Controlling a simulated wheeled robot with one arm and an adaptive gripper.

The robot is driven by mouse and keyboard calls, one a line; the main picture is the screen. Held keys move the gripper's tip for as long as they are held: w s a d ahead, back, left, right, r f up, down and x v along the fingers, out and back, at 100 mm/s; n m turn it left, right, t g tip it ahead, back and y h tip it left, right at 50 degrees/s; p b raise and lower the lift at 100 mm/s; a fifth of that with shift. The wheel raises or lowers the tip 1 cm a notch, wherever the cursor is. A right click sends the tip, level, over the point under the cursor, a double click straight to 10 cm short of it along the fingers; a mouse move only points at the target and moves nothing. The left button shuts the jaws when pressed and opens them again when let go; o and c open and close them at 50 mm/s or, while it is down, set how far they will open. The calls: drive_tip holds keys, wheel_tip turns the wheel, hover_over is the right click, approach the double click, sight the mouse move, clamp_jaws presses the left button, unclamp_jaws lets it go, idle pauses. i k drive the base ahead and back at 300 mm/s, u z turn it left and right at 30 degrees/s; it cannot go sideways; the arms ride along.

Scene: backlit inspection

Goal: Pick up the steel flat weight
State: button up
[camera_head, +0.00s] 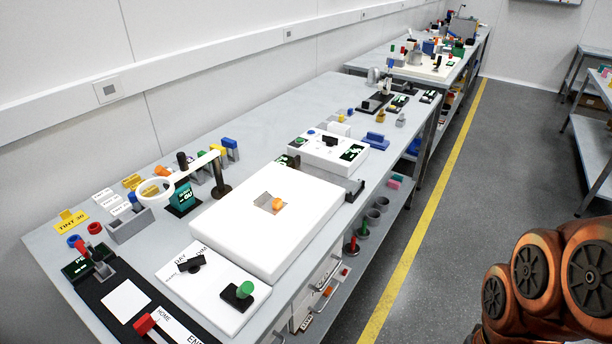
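I cannot single out a steel flat weight with certainty in the head view. A small grey square (265,198) lies on the large white light box (235,225), with an orange piece (277,204) at its right corner. Whether the grey square is a flat plate or a shallow recess is hard to tell. A small grey piece (400,121) stands on the bench farther back, too small to make out. My gripper is not in view. Only orange-brown arm parts of mine with black round caps show at the lower right, over the floor.
The long grey bench (285,112) runs along the left wall. A magnifier ring (156,190) on an arm stands behind the light box. A black panel with a red lever (145,324) and a green knob (245,289) sit in front. Clear floor (440,210) lies right of the bench.

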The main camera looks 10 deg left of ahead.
sight(400, 122)
drive_tip(key=z, duration=0.95)
drive_tip(key=i, duration=2.6)
drive_tip(key=u, duration=3.25)
